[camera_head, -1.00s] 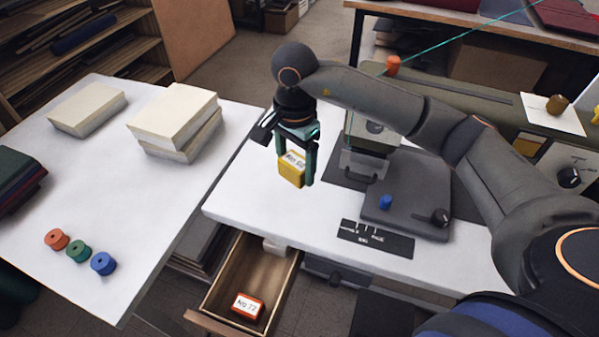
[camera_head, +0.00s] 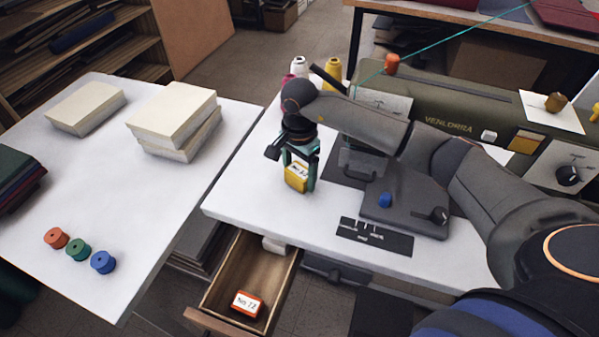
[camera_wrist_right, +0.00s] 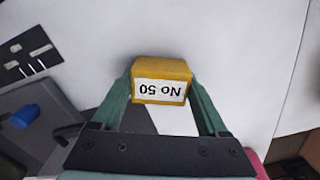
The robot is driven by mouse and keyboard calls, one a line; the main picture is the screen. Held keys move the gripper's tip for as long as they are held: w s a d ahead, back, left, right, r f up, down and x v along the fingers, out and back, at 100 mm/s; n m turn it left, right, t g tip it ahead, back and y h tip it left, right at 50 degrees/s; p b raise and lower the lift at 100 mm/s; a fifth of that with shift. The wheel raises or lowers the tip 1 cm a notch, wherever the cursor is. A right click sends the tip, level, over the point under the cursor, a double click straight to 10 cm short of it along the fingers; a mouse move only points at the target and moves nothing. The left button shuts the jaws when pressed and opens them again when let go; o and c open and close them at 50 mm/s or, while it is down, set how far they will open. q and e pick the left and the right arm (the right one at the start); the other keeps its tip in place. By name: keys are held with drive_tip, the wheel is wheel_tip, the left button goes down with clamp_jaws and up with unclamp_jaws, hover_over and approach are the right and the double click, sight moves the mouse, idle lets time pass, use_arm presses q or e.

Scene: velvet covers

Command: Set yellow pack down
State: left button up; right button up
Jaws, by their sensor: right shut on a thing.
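The yellow pack (camera_head: 296,181) has a white label and is held between the fingers of my right gripper (camera_head: 303,172). It is at the left part of the white sewing table (camera_head: 240,196), close to the tabletop; I cannot tell whether it touches. In the right wrist view the yellow pack (camera_wrist_right: 162,72) sits between the two green fingers, its label reading "No 50" upside down. My right gripper (camera_wrist_right: 165,95) is shut on it. My left gripper is not in view.
An open drawer (camera_head: 232,268) below the table holds an orange pack (camera_head: 247,305). The sewing machine (camera_head: 450,120) stands to the right, with a dark plate (camera_head: 375,237) in front. Thread cones (camera_head: 332,70) stand behind my arm. The tabletop left of the pack is clear.

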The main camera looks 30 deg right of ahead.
sight(299, 171)
drive_tip(key=shift+f, duration=0.2)
drive_tip(key=o, duration=1.2)
drive_tip(key=shift+o, duration=0.2)
drive_tip(key=shift+r, duration=0.15)
wheel_tip(299, 171, up, 12)
drive_tip(key=shift+r, duration=0.1)
